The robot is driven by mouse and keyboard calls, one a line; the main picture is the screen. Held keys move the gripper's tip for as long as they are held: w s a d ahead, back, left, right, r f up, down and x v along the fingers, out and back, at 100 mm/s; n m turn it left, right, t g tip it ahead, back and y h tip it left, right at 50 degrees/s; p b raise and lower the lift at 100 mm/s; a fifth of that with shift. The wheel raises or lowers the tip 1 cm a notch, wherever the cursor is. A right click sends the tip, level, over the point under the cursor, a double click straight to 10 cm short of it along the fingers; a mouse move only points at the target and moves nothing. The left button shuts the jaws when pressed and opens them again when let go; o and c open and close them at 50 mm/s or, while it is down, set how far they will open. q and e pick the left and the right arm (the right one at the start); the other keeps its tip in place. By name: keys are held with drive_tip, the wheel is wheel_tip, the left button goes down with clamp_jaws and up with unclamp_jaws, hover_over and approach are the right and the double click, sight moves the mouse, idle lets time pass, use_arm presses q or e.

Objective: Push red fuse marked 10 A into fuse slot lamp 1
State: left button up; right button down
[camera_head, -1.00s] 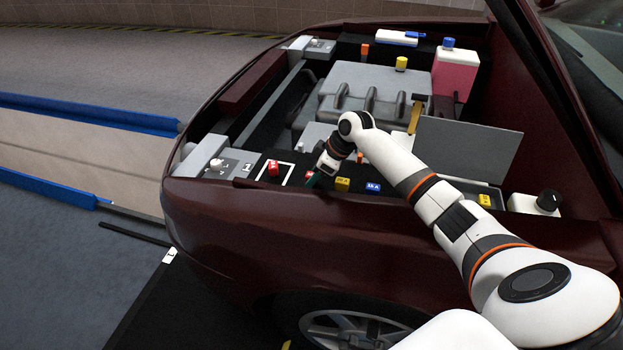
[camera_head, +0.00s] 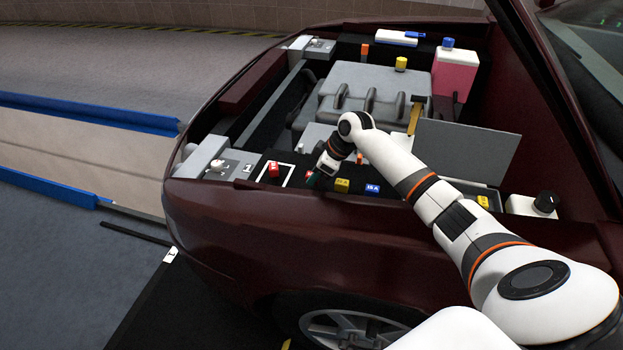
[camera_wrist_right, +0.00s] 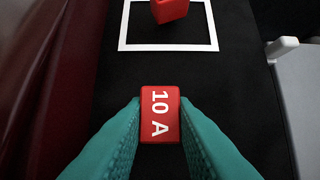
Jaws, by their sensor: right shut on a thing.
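A red fuse marked 10 A (camera_wrist_right: 160,115) stands between the two teal fingertips of my right gripper (camera_wrist_right: 160,128) in the right wrist view. The fingers are shut on its sides, and its label faces the camera. In the head view my right gripper (camera_head: 314,181) points down at the black panel at the car's front edge, between a red block and a yellow fuse. The fuse's lower end is hidden, so I cannot tell whether it touches a slot. I cannot read a lamp 1 label. My left gripper is not in view.
A red block (camera_head: 273,168) stands inside a white square outline (camera_wrist_right: 212,48) on the panel. A yellow fuse (camera_head: 342,185) and a blue fuse (camera_head: 372,188) sit to the right of my gripper. A grey upright lid (camera_head: 465,150) stands behind my forearm.

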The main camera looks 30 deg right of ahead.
drive_tip(key=shift+r+p, duration=2.05)
drive_tip(key=shift+r, duration=0.25)
